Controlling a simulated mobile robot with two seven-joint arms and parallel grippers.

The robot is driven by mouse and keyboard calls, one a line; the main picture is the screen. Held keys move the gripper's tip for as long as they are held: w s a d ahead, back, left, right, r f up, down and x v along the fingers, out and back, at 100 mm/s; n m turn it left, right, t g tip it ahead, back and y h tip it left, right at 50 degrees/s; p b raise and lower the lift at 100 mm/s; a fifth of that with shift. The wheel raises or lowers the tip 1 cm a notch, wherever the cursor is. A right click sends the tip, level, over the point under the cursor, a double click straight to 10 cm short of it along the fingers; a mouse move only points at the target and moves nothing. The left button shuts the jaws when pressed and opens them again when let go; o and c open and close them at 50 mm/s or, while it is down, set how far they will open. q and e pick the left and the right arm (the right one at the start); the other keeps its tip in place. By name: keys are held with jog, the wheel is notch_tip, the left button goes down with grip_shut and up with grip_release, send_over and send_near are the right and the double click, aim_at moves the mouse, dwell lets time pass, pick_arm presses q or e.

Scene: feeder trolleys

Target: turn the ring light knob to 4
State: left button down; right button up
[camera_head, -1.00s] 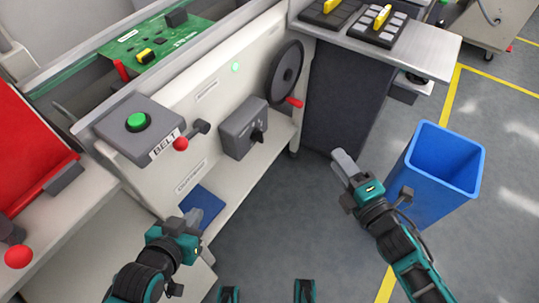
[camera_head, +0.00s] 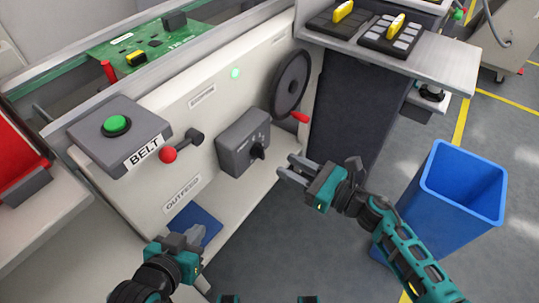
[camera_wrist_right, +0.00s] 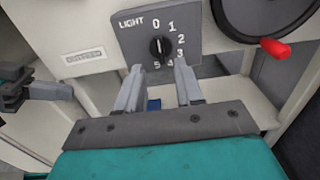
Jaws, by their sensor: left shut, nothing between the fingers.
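The ring light knob (camera_head: 257,151) is a black knob on a grey box (camera_head: 232,150) on the machine's cream front. In the right wrist view the knob (camera_wrist_right: 160,47) sits on a plate marked LIGHT, with numbers from 0 round to 5. Its pale mark appears to point up near 0. My right gripper (camera_head: 288,170) is open and empty, to the right of the box and apart from it. In the right wrist view its fingers (camera_wrist_right: 158,85) stand apart below the knob. My left gripper (camera_head: 191,240) is shut and empty, low at the left.
A red-tipped lever (camera_head: 169,155) and the BELT box with a green button (camera_head: 117,124) are left of the knob. A black handwheel (camera_head: 291,84) with a red handle is to its right. A blue bin (camera_head: 460,190) stands right of my right arm.

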aim_at(264, 153)
jog(key=x, duration=0.6)
jog(key=shift+w+a, duration=0.2)
jog(key=shift+a, duration=0.05)
grip_shut()
